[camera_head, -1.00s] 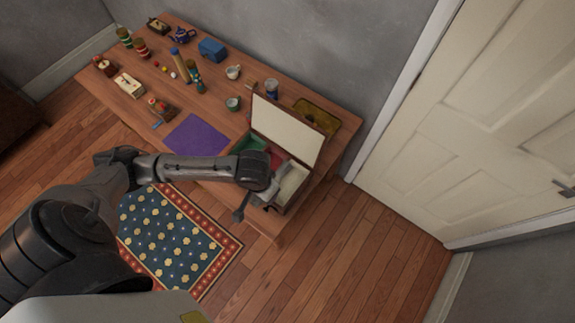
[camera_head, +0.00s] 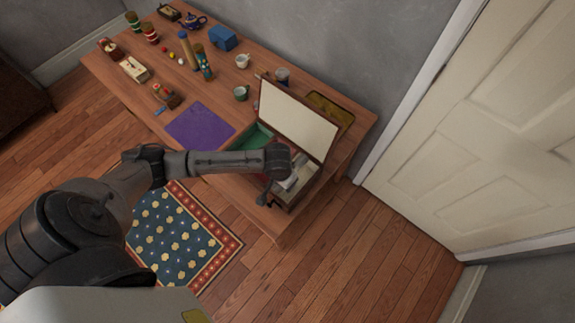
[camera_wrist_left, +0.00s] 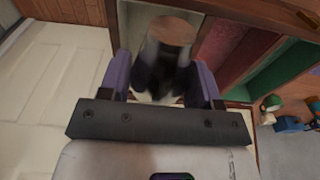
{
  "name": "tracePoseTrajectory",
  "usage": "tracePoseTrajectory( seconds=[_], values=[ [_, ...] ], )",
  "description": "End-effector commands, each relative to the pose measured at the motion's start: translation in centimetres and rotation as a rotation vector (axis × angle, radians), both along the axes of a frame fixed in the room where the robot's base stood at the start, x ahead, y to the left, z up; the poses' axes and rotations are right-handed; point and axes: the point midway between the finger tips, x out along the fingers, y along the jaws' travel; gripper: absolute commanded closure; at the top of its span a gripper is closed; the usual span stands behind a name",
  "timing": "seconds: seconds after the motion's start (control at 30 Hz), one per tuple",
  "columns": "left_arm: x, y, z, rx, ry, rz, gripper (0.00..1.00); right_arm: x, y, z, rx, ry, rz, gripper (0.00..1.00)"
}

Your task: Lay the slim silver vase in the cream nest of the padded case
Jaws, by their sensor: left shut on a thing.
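The padded case stands open at the right end of the table, its cream-lined lid (camera_head: 297,118) raised at the back. Its green nest (camera_head: 255,138) shows at the left, and it has a red and a cream nest (camera_head: 307,170) to the right. In the left wrist view the red nest (camera_wrist_left: 222,40) and the green nest (camera_wrist_left: 285,72) lie right of the cream one. My left gripper (camera_wrist_left: 162,85) is shut on the slim silver vase (camera_wrist_left: 168,55), which is blurred, its brownish round end facing the cream nest (camera_wrist_left: 145,10). My arm hides part of the case in the head view.
A purple mat (camera_head: 198,127) lies left of the case. A green cup (camera_head: 240,93), a white cup (camera_head: 242,61), a blue box (camera_head: 223,38) and several small items stand farther back. A yellowish tray (camera_head: 330,108) lies behind the lid.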

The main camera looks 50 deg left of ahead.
Motion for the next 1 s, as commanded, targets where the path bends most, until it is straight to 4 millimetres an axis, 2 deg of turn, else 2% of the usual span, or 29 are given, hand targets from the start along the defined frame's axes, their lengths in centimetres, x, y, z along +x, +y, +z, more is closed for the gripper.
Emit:
tracePoseTrajectory(
  seconds=[0.1, 0.23, 0.47, 0.7, 1.0],
  values=[
    [1.4, -0.1, -0.9, 0.000, -0.001, 0.001, 0.73, 0.0, 0.0, -0.3, 0.000, 0.000, 0.000, 0.57],
    [2.2, -0.1, -1.3, 0.000, -0.002, 0.000, 0.73, 0.0, 0.1, -0.4, 0.002, 0.000, -0.001, 0.57],
    [2.3, -0.1, -2.2, 0.000, 0.001, 0.000, 0.73, 0.0, 0.3, -0.6, 0.008, 0.000, -0.005, 0.57],
    [2.3, -0.1, -5.2, 0.001, 0.000, -0.001, 0.73, 0.0, 0.4, -1.1, 0.013, 0.000, -0.007, 0.57],
    [2.3, 0.0, -5.4, 0.001, -0.001, -0.001, 0.73, 0.0, 0.4, -1.1, 0.012, 0.000, -0.008, 0.57]
  ],
)
